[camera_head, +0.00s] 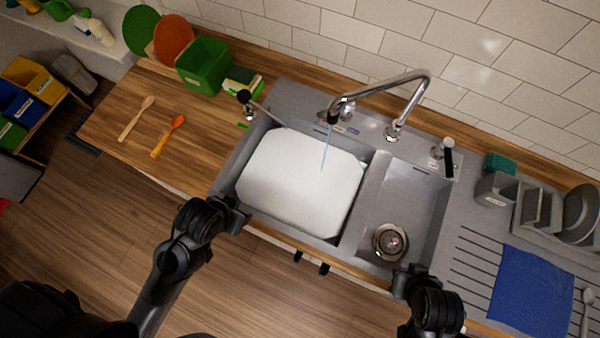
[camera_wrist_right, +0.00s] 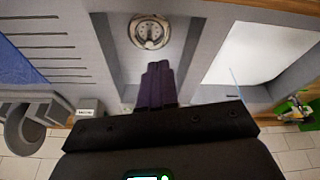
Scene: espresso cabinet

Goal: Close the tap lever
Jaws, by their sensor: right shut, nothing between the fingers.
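The chrome tap (camera_head: 420,78) arches over the sink, and a thin stream of water (camera_head: 326,148) falls from its spout into the left basin. A black-handled lever (camera_head: 448,152) stands on a chrome base at the sink's right rear. Another black-knobbed lever (camera_head: 246,97) with a thin rod is at the left rear; I cannot tell which one works the water. My left gripper (camera_head: 237,216) is by the left basin's front edge, its jaws unclear. My right gripper (camera_head: 413,272) is by the right basin's front edge, away from both levers; its fingers (camera_wrist_right: 157,84) are shut and empty.
A white surface (camera_head: 300,180) fills the left basin. The right basin (camera_head: 410,198) is empty, with a round drain (camera_head: 390,242). A blue cloth (camera_head: 532,292) and a dish rack (camera_head: 545,215) are on the right. Two spoons (camera_head: 136,118) and a green bin (camera_head: 205,66) are on the left counter.

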